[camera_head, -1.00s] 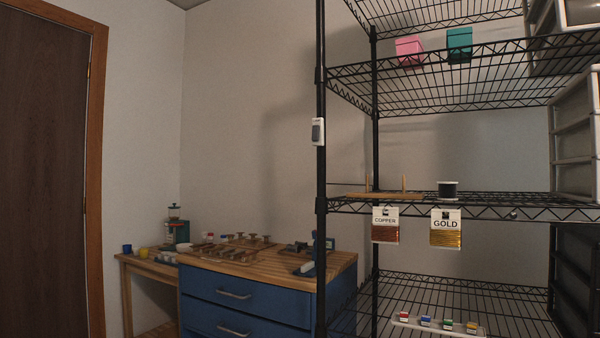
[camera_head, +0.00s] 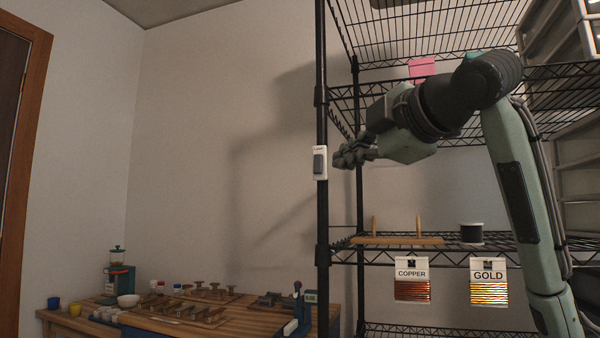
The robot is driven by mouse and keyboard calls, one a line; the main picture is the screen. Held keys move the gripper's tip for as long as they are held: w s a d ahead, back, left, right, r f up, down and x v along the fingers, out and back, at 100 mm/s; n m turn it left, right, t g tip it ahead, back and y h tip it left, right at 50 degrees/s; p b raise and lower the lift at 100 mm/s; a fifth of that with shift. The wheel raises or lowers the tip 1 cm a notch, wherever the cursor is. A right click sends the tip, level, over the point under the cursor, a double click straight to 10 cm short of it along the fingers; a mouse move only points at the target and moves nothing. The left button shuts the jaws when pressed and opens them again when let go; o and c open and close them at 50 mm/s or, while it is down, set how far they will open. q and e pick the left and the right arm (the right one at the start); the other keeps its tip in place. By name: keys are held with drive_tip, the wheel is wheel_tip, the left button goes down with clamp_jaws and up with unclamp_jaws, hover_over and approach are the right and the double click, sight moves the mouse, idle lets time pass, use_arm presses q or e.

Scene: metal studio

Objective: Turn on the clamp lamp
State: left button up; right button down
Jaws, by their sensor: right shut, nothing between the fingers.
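A small white switch box with a dark grey rocker (camera_head: 320,163) is fixed to the black front post of the wire shelf. My right gripper (camera_head: 338,159) is shut and empty. Its fingertips point left and are just to the right of the switch box; whether they touch it I cannot tell. My right arm comes in from the lower right and crosses in front of the shelf. The clamp lamp itself cannot be made out in this view. My left gripper is not in view.
The black wire shelf post (camera_head: 322,220) stands beside my gripper. A wooden rack (camera_head: 398,240), a dark spool (camera_head: 471,234) and hanging copper (camera_head: 412,280) and gold (camera_head: 488,281) cards are below my arm. A workbench (camera_head: 255,318) with tools is lower left. The wall left of the post is clear.

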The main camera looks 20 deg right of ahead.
wheel_tip(320, 180, up, 3)
drive_tip(key=s, duration=0.2)
drive_tip(key=p, duration=0.2)
approach(322, 162)
drive_tip(key=w+a+f, duration=0.1)
drive_tip(key=w+a, duration=0.1)
drive_tip(key=a, duration=0.3)
drive_tip(key=w, duration=0.2)
drive_tip(key=w+d+f, duration=0.1)
drive_tip(key=shift+w+d+n, duration=0.1)
drive_tip(key=shift+w+n, duration=0.15)
drive_tip(key=shift+n, duration=0.15)
drive_tip(key=shift+w+d+f+t, duration=0.15)
drive_tip(key=shift+w+d+t, duration=0.15)
drive_tip(key=shift+w, duration=0.15)
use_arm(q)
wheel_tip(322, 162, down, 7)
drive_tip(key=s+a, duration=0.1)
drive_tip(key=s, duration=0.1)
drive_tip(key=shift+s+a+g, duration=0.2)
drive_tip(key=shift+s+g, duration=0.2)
